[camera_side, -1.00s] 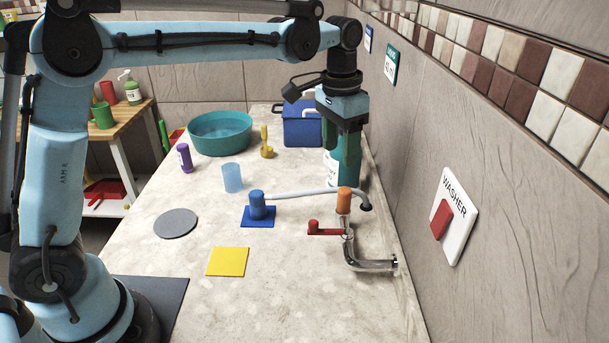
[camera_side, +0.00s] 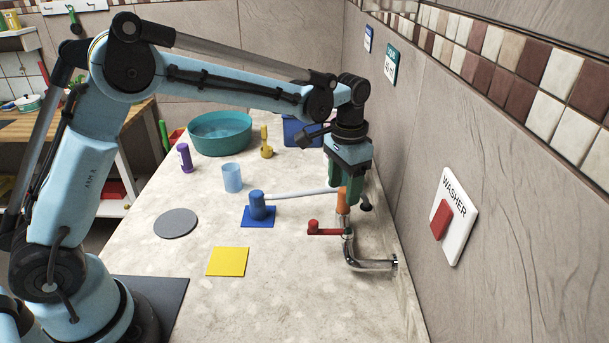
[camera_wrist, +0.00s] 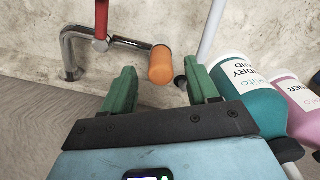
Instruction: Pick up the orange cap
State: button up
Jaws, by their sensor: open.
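The orange cap (camera_side: 341,201) is a short upright cylinder on top of the metal pipe fitting with the red handle (camera_side: 322,230). In the wrist view the cap (camera_wrist: 161,66) shows ahead of the fingertips, in line with the gap between them. My gripper (camera_side: 347,188) points down just above and behind the cap in the side view, with the cap partly in front of its fingers. Its two green fingers (camera_wrist: 162,78) are spread apart with nothing held between them. Whether either finger touches the cap cannot be told.
A teal bottle (camera_wrist: 247,84) and a pink bottle (camera_wrist: 296,100) stand close to the right finger. A grey bar (camera_side: 300,193) runs from a blue post (camera_side: 257,204) towards the cap. The wall is close on the right. Free counter lies around the yellow square (camera_side: 227,261).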

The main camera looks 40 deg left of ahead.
aim_at(343, 190)
jog(key=shift+f, duration=2)
jog(key=shift+c, duration=0.3)
jog(key=c, duration=1)
